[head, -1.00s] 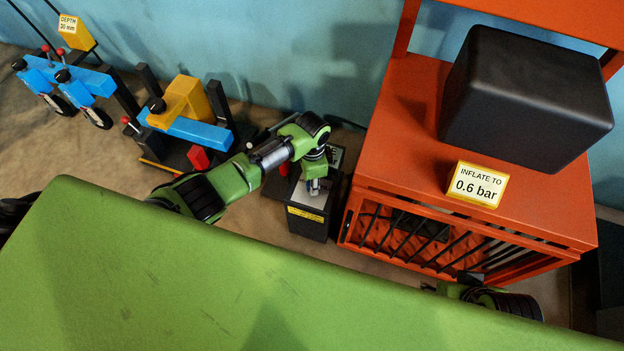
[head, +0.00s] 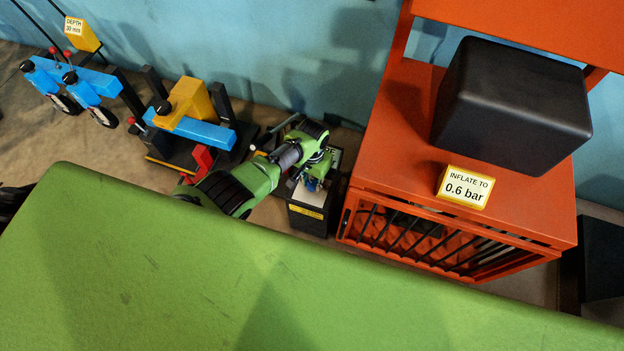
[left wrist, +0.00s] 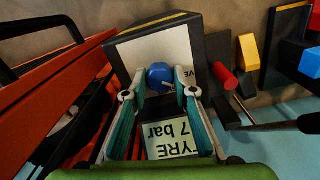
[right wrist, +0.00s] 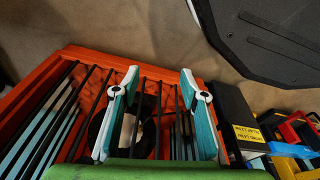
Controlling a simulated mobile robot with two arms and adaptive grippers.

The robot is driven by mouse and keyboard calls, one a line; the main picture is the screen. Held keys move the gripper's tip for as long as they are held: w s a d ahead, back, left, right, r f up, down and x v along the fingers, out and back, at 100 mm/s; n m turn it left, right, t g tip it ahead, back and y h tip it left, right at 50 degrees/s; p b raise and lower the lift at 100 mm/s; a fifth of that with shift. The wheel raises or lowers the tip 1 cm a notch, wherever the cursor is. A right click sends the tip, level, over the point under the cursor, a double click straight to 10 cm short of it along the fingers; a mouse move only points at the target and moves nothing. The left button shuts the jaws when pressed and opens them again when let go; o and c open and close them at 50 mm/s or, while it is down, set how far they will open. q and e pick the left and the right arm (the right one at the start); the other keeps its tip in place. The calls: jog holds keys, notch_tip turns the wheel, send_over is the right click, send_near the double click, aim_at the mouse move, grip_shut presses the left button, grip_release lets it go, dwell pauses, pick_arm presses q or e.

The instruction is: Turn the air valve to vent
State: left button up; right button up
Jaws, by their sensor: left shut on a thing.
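The air valve's blue knob (left wrist: 160,76) stands on the pale top plate of a dark box (head: 309,217) beside the red cage. My left gripper (head: 314,178) reaches down over this box. In the left wrist view its two fingertips are on either side of the blue knob, shut on it. Text on the plate is partly covered by the fingers, so the valve's setting cannot be read. A label with "TYRE" and "7 bar" (left wrist: 172,137) shows between the fingers. My right gripper (right wrist: 160,80) is open and empty above the red cage's bars, outside the head view.
The red cage (head: 384,194) with black bars stands right of the box and bears a black block (head: 512,105) and an "INFLATE TO 0.6 bar" sign (head: 465,187). Left of the box is a blue and yellow device (head: 195,120). A wheel-like thing lies inside the cage.

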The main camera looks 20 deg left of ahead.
aim_at(312, 184)
pick_arm(q)
jog(key=shift+n, duration=0.8)
pick_arm(e)
jog(key=shift+s+f, duration=0.5)
jog(key=shift+f, duration=0.25)
jog(key=shift+d, duration=0.1)
pick_arm(q)
jog(key=o, duration=1.1)
jog(key=shift+r, duration=0.1)
notch_tip(312, 184, up, 12)
jog(key=shift+f, duration=0.1)
